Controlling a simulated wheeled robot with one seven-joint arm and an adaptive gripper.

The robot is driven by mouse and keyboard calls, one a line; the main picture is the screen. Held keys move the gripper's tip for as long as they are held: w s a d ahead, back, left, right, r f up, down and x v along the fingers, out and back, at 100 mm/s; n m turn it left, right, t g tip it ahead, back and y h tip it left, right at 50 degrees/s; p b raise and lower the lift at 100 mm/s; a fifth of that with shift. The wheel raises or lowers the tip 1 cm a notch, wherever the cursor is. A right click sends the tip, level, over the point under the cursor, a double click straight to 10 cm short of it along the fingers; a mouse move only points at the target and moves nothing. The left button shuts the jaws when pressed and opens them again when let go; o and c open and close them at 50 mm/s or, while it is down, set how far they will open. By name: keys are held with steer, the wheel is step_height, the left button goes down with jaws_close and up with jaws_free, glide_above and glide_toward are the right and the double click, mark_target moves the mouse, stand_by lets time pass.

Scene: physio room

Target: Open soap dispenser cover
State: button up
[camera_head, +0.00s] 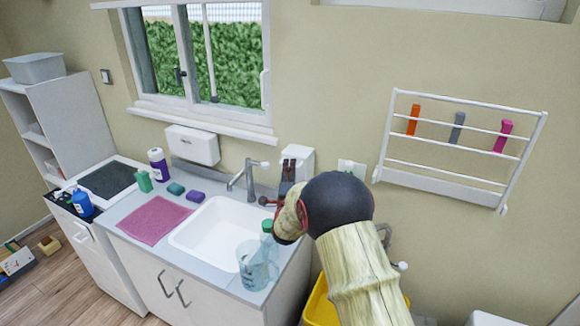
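A white wall-mounted box (305,157), which looks like the soap dispenser, is on the wall to the right of the tap. Its lower part is hidden by my arm and gripper, and I cannot make out its cover's edge. My gripper (288,168), dark with red parts, points up in front of the box's left side. It overlaps the box in the picture; I cannot tell whether it touches. Its fingers look close together, but they are too small to tell if shut. A second white wall box (192,145) hangs under the window, left of the tap.
A yellow bin (319,305) stands below my arm. A white rack (455,186) hangs at right.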

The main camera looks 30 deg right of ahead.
steer(key=shift+x, duration=0.85)
steer(key=shift+s, duration=0.1)
jaws_close()
